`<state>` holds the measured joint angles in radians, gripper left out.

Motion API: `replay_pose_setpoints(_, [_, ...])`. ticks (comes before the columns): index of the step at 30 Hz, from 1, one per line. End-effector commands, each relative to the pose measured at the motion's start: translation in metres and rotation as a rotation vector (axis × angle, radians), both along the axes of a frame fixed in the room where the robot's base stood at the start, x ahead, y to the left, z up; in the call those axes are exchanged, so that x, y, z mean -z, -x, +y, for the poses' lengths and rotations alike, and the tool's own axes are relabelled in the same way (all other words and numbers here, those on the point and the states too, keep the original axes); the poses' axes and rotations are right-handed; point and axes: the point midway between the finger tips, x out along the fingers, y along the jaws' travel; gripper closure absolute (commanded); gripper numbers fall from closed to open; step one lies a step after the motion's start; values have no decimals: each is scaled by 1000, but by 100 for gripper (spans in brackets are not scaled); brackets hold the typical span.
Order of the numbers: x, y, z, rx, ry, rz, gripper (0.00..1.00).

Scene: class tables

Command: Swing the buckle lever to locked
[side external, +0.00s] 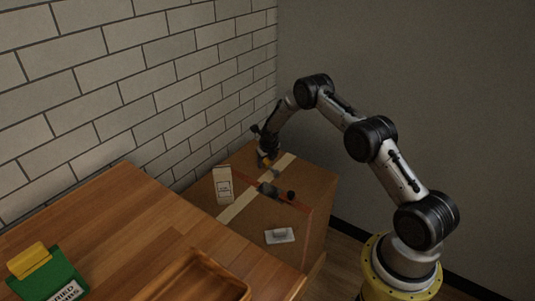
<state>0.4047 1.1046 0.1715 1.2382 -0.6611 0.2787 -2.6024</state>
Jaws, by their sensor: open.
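The buckle (268,189) is a small dark piece on an orange-red strap that runs across the top of a brown cardboard box (290,232). A dark lever (283,194) with a rounded end extends from it to the right. Its exact angle is too small to tell. My gripper (266,163) is open, low over the far part of the box top, beyond the buckle and apart from it. Its fingers are small and dark in this view, and I cannot tell whether they touch the box.
A wooden table (110,215) at left holds a wooden tray (200,273) and a green-and-yellow object (45,272). A brick wall (130,80) is behind.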

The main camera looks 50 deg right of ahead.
Motion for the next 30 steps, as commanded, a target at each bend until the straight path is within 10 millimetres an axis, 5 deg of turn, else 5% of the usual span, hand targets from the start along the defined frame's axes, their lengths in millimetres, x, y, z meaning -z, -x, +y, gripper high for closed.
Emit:
replay_pose_setpoints(18, [-103, 32, 36, -1, 0, -1, 37])
replay_pose_setpoints(30, [-117, 38, 41, -1, 0, 1, 37])
